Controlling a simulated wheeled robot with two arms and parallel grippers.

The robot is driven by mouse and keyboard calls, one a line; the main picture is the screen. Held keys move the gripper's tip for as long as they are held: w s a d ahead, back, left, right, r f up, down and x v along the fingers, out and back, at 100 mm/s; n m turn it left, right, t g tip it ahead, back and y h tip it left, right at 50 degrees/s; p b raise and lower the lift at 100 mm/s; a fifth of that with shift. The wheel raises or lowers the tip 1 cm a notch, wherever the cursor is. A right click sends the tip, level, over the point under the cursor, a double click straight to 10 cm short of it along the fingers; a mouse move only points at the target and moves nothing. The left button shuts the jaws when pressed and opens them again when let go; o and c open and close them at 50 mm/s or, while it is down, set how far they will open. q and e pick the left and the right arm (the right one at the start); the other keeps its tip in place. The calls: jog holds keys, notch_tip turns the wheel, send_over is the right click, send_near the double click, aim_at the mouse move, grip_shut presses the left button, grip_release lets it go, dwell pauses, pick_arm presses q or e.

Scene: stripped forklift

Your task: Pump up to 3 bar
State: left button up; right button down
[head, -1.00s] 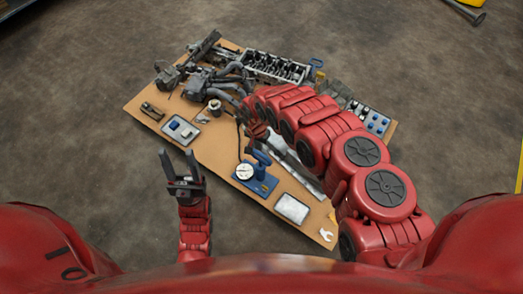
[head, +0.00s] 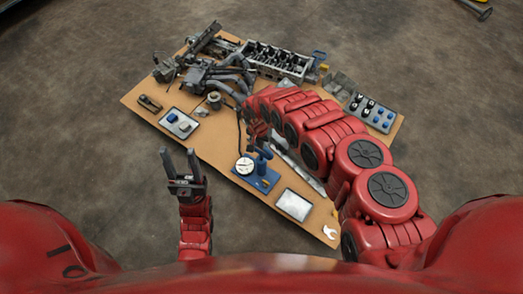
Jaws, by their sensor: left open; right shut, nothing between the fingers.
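A blue hand pump (head: 259,181) stands on the near part of the workbench. Its round white gauge (head: 244,166) is on its left side, and the needle reading is too small to make out. The upper part of the pump lies close beneath my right gripper (head: 262,146), which is shut and empty. I cannot tell whether they touch. My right arm crosses the bench from the lower right. My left gripper (head: 179,153) is open and empty, off the bench's near left edge, fingers pointing away from me.

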aim_at(261, 153)
jog(key=shift+f, duration=0.35)
notch_tip(261, 153, down, 4)
jog(key=b, duration=0.2)
jog(key=shift+b, duration=0.4)
jog(key=shift+r, duration=0.15)
jog(key=s+p, duration=0.1)
jog(key=p, duration=0.1)
jog(key=s+a+p, duration=0.1)
jog(key=p, duration=0.1)
jog(key=shift+s+a+r+p, duration=0.1)
jog(key=shift+s+r+p, duration=0.2)
jog(key=shift+r+p, duration=0.1)
